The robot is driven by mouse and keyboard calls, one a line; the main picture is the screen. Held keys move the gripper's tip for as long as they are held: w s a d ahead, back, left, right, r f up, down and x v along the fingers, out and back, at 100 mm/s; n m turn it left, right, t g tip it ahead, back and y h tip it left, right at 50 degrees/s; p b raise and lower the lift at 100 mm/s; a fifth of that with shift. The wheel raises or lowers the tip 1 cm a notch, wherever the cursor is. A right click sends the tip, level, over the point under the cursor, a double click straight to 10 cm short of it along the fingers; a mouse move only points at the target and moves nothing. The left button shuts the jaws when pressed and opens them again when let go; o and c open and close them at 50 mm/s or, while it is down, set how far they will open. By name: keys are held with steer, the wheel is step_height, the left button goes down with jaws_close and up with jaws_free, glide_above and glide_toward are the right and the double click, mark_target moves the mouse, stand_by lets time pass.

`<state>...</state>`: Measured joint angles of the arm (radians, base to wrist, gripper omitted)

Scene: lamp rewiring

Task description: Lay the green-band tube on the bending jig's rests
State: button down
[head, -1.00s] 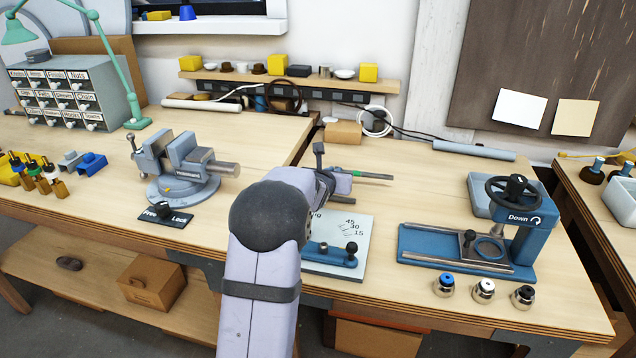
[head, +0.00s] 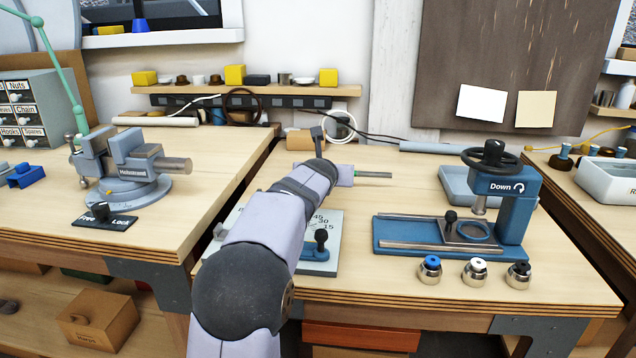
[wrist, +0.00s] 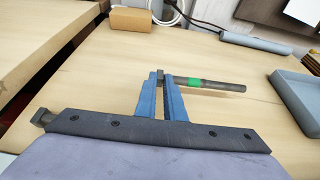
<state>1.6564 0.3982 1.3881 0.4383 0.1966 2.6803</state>
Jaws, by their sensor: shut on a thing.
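My gripper (head: 346,175) is shut on the green-band tube (head: 375,175), behind the jig. In the wrist view, the blue fingers (wrist: 163,96) hold the dark grey tube (wrist: 226,87) near its left end. Its green band (wrist: 194,83) is just right of the fingers, and the long free end points right. I cannot tell the tube's height over the bench. The bending jig (head: 318,266) is a pale plate with angle marks and a black knob, near the bench's front edge. My arm covers its left and middle, and I cannot make out its rests.
A blue press (head: 512,205) with a handwheel stands right of the jig. Several small round dies (head: 474,272) sit before it. A grey tray (wrist: 304,98) lies right of the tube. A vise (head: 130,165) is on the left bench. A cardboard box (head: 305,141) stands behind my gripper.

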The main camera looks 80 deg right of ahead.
steer(key=shift+s+r+b, duration=0.1)
steer(key=shift+s+b, duration=0.4)
steer(key=shift+s, duration=1.9)
